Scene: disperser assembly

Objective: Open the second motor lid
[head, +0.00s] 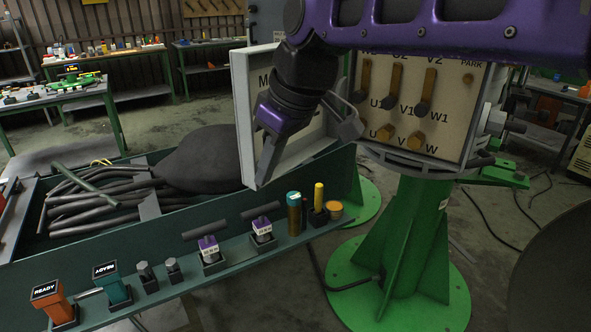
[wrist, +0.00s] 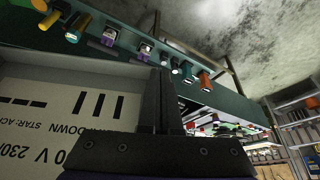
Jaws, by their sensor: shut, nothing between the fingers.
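The motor lid (head: 247,105) is a shallow grey tray-like cover with a pale printed inner face. In the head view it stands swung out to the left of the terminal box, its inner side showing. The terminal box (head: 440,130) is exposed, with brass and dark terminals marked U1, V1, W1. My gripper (head: 265,172) is shut and empty, fingers pointing down in front of the lid's inner face. In the wrist view the shut fingers (wrist: 161,78) lie by the lid's edge, its label (wrist: 60,115) upside down. I cannot tell whether they touch it.
The box sits on a green pedestal (head: 411,220). A green bench ledge (head: 200,280) with several small modules, cylinders and blocks runs below the lid. A bin of dark rods (head: 95,200) is at left. Worktables (head: 60,100) stand behind. Cables cross the floor at right.

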